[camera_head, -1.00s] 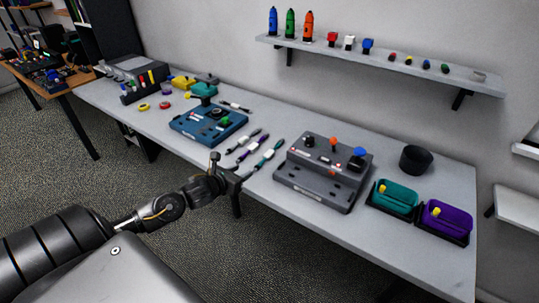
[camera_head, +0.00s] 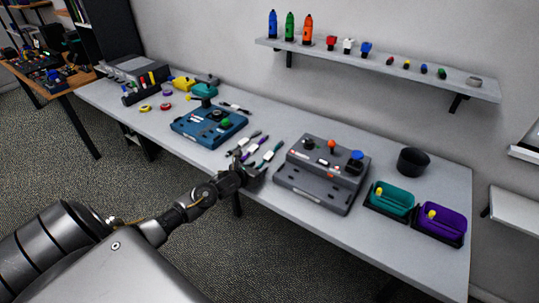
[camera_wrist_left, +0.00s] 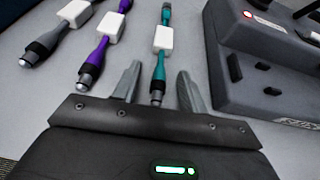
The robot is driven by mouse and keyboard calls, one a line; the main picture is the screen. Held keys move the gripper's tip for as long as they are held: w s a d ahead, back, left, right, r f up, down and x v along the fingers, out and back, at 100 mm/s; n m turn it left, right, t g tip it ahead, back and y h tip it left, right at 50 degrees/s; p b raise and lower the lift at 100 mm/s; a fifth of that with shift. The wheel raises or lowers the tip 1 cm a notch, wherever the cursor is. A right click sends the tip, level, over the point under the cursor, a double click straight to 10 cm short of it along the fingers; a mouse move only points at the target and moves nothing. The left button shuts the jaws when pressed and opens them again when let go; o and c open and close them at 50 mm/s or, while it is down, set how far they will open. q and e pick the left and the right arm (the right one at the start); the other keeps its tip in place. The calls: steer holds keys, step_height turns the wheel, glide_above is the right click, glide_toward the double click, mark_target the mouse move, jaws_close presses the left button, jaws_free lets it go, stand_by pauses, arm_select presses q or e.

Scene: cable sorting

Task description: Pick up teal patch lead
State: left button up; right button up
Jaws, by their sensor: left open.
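The teal patch lead (camera_wrist_left: 161,65) lies on the table with a white tag around it. In the left wrist view its near dark tip lies between the two open fingers of my left gripper (camera_wrist_left: 158,88), with no visible grip on it. In the head view the teal lead (camera_head: 272,152) lies left of the grey device, and my left gripper (camera_head: 250,168) is at its near end, over the table's front edge. A purple lead (camera_wrist_left: 102,45) and a grey lead (camera_wrist_left: 60,32) lie to its left. My right gripper is not in view.
A grey device with knobs (camera_head: 318,180) stands close on the right of the leads. A blue device (camera_head: 208,124) stands to the left. A teal bin (camera_head: 390,200), a purple bin (camera_head: 440,222) and a black cup (camera_head: 413,161) stand at the right.

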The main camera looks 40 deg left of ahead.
arm_select(q)
steer(key=shift+w+f, duration=0.1)
steer(key=shift+w, duration=0.05)
steer(key=shift+c, duration=0.7)
jaws_close()
steer(key=shift+a+r, duration=0.1)
steer(key=shift+r, duration=0.5)
steer(key=a+r, duration=0.1)
steer(key=r, duration=0.1)
steer(key=s+a+r+b, duration=0.1)
steer(key=r, duration=0.1)
steer(key=s+a+r+b, duration=0.1)
steer(key=r, duration=0.1)
steer(key=shift+a+r, duration=0.15)
steer(key=shift+r, duration=0.05)
steer(key=s+a+r+b, duration=0.2)
steer(key=s+a+r, duration=0.3)
steer(key=a, duration=0.3)
steer(key=shift+s+a+r, duration=0.2)
steer(key=shift+s+r, duration=0.05)
steer(key=shift+s, duration=0.05)
